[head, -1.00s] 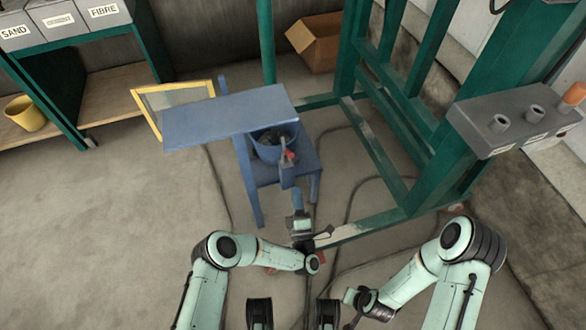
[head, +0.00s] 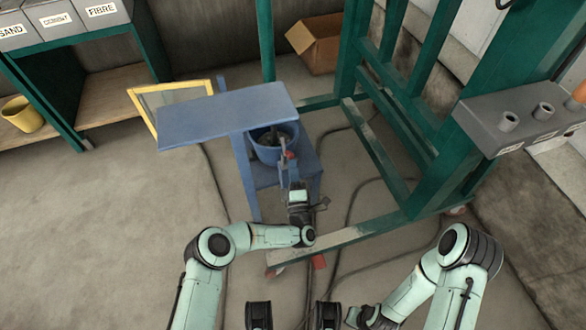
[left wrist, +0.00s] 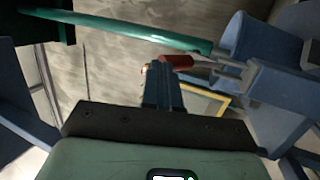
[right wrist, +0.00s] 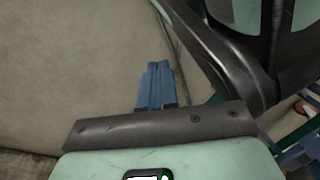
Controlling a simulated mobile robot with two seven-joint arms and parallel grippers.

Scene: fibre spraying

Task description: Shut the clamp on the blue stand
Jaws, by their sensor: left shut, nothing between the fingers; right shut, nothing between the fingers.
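The blue stand (head: 246,180) is in the middle of the head view, with a blue bucket (head: 264,152) on it. The clamp's red handle (head: 290,155) shows at the bucket's near right side. In the left wrist view the red handle (left wrist: 178,61) lies right at my fingertips, joined to grey clamp metal (left wrist: 228,66); I cannot tell whether they touch. My left gripper (head: 294,184) is shut and empty, just in front of the clamp; its blue fingers show in the left wrist view (left wrist: 158,66). My right gripper (right wrist: 158,66) is shut and empty, over bare floor.
A blue board (head: 228,114) overhangs the stand. A yellow-framed screen (head: 172,92) leans behind it. A green frame (head: 372,150) stands close on the right, with a grey holder (head: 520,118). Cables lie on the floor; the floor at left is clear.

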